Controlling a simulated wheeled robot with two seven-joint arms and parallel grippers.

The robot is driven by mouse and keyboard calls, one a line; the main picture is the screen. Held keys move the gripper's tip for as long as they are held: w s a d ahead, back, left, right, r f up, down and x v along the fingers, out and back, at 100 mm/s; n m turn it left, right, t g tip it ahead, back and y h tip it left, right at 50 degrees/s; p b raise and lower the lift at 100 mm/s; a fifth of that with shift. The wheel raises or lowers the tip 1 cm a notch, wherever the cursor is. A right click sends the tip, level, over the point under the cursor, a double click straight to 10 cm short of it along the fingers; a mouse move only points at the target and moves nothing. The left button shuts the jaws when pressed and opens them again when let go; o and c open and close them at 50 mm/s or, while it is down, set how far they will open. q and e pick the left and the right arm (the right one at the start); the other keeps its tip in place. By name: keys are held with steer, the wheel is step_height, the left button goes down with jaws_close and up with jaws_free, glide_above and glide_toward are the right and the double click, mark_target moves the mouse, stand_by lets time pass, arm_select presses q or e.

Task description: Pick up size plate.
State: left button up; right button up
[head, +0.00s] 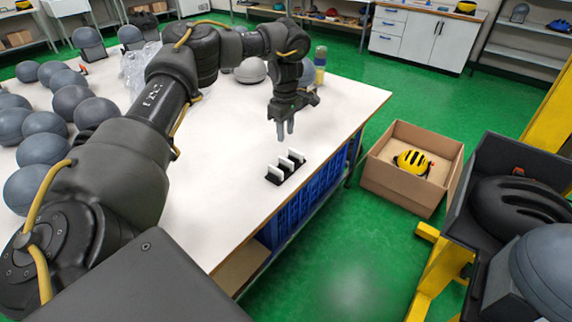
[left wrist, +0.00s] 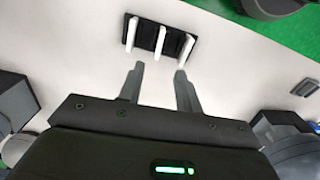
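Several white size plates (head: 297,156) stand on edge in a small black holder (head: 273,179) on the white table, near its right edge. In the left wrist view three white plates (left wrist: 159,41) stand side by side in the black holder (left wrist: 146,41). My left gripper (head: 286,132) points down just above and behind the holder, with its fingers a little apart. In the left wrist view its two fingertips (left wrist: 158,68) are spread, with nothing between them, close to the plates but apart from them. My right gripper is not in view.
Many grey headforms (head: 71,101) crowd the table's left side, by clear plastic wrap (head: 139,72). A bottle (head: 320,60) stands at the back. A cardboard box (head: 393,189) with a yellow helmet (head: 412,161) sits on the green floor.

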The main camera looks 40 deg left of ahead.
arm_select(q)
glide_above(285, 159)
step_height(285, 159, down, 5)
steer(key=shift+d+f, duration=0.1)
steer(key=shift+f, duration=0.05)
steer(key=shift+f+p, duration=0.3)
steer(key=shift+f, duration=0.05)
step_height(285, 159, down, 5)
steer(key=shift+r+p, duration=0.1)
steer(key=shift+p, duration=0.45)
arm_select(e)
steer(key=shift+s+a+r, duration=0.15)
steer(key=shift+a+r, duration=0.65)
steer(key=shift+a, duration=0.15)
arm_select(q)
steer(key=shift+c, duration=0.4)
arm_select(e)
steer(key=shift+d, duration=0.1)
arm_select(q)
jaws_close()
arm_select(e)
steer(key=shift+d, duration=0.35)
